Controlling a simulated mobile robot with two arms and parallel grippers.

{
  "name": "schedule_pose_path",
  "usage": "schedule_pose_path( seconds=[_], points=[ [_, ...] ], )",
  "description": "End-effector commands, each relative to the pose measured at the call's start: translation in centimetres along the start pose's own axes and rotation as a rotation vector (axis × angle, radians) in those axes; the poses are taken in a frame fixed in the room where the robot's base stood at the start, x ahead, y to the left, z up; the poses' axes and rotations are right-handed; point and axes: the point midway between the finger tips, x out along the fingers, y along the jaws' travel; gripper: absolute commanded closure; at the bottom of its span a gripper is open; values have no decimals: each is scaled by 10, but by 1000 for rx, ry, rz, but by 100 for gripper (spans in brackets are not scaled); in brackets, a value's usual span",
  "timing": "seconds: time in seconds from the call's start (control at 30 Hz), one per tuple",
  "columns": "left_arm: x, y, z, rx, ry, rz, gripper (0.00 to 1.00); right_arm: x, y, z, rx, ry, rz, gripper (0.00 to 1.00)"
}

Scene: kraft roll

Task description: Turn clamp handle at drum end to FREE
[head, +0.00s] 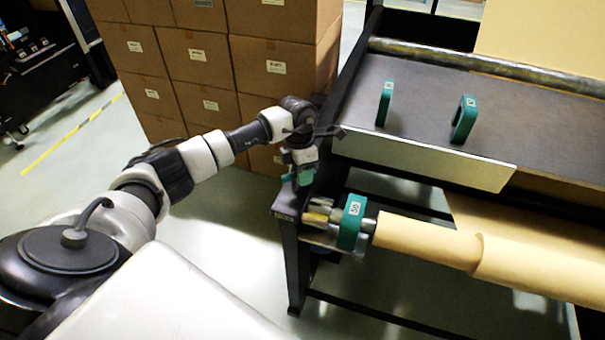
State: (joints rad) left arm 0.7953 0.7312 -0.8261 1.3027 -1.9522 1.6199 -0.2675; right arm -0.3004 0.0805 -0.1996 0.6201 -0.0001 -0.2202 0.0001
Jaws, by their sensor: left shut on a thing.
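My left gripper (301,170) is at the left end of the dark stand, above and left of the drum end. It is shut on the teal clamp handle (304,179), which is small here and partly hidden by the gripper. No FREE mark is readable. The drum end (319,215) shows metal and brass-coloured parts below the gripper. A teal ring (351,224) marked 50 sits around the shaft there, beside the kraft roll (425,240). My right gripper is not in view.
Two teal ring-shaped pieces (385,104) (464,119) stand on the dark table top (420,90). A pale metal plate (420,160) runs along its front edge. Stacked cardboard boxes (195,60) stand behind my left arm. The floor (225,250) left of the stand is clear.

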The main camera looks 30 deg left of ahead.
Motion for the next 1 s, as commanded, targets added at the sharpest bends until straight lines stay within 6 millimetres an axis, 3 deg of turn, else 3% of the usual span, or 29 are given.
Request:
schedule_pose_path(
  seconds=[0.6, 1.0],
  points=[
    [4, -6, -1, 307, 61, 0, 99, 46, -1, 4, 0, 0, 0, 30],
    [3, -9, -2, 450, 91, -2, 99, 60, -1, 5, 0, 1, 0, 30]
  ],
)
